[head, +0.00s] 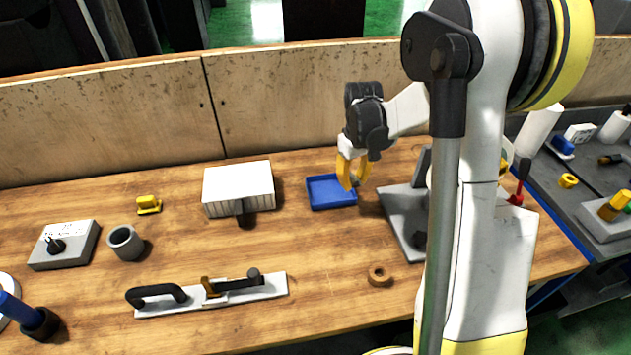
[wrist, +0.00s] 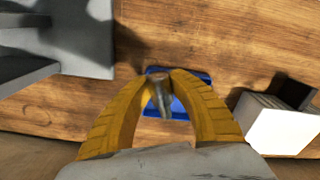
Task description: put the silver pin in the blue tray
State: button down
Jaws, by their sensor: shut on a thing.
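The blue tray (head: 331,191) lies on the wooden bench, right of the white ribbed block. My gripper (head: 353,181) hangs at the tray's right side, its yellow fingers pointing down. In the wrist view my gripper (wrist: 160,78) is shut on the silver pin (wrist: 161,95), which stands out between the fingertips. The blue tray (wrist: 179,108) shows behind the pin and fingers in that view, partly hidden by them. In the head view the pin is mostly hidden by the fingers. I cannot tell the pin's exact height above the tray.
A white ribbed block (head: 238,189) stands left of the tray. A grey plate fixture (head: 404,216) stands close on the right. A brown ring (head: 379,276) lies in front. A wooden back panel (head: 290,95) rises behind the bench.

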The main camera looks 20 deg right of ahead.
jog(key=d+r, duration=0.1)
jog(key=d, duration=0.6)
jog(key=b, duration=0.3)
send_over(333, 196)
jog(key=shift+n, duration=0.3)
notch_tip(333, 196, down, 6)
jog(key=shift+s+d+f, duration=0.1)
jog(key=shift+d+f, duration=0.05)
jog(key=shift+f, duration=0.25)
notch_tip(333, 196, down, 4)
jog(key=shift+r+b, duration=0.1)
jog(key=shift+b, duration=0.8)
jog(key=shift+r, duration=0.1)
